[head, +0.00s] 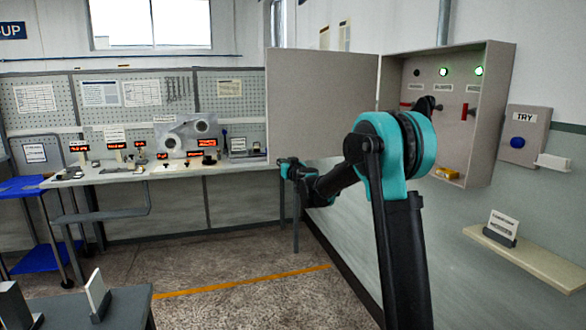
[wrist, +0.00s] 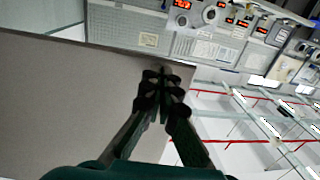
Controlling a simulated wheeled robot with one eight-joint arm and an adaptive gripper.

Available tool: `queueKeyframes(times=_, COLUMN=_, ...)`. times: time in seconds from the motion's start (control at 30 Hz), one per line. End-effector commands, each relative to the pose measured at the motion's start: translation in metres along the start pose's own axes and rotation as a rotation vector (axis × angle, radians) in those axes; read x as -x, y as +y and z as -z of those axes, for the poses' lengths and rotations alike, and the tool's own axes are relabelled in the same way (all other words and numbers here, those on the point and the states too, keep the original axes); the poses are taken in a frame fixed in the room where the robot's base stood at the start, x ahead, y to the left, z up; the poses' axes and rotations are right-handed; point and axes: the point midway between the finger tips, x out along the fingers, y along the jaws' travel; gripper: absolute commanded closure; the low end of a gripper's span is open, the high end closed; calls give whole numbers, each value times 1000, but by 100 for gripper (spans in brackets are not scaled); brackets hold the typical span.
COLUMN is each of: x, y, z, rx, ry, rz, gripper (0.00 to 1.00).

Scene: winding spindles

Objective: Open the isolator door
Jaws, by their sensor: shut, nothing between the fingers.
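The isolator door (head: 320,100) is a flat grey panel. It stands swung wide open to the left of the wall cabinet (head: 497,110), and the cabinet's inside is exposed. My arm reaches left in front of the cabinet, and its far end is by the door's lower left corner. The door (wrist: 110,95) fills the left there, behind the fingers. I cannot tell whether they touch it.
Inside the cabinet are green lamps (head: 479,71), a red handle (head: 465,111) and a yellow item (head: 446,173). A TRY box (head: 522,136) and a shelf (head: 535,262) are on the right wall. A long bench (head: 130,172) stands at the back left. The floor between is clear.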

Motion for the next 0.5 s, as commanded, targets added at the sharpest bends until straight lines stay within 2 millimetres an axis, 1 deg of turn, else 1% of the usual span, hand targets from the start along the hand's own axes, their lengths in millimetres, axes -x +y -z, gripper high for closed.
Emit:
queueKeyframes(times=0.03, x=-10, y=-2, z=0, rx=0, ry=0, rz=-16, gripper=100)
queueKeyframes(times=0.1, x=-22, y=-3, z=0, rx=0, ry=0, rz=-40, gripper=100)
queueKeyframes(times=0.5, x=-75, y=-1, z=0, rx=0, ry=0, rz=-149, gripper=100)
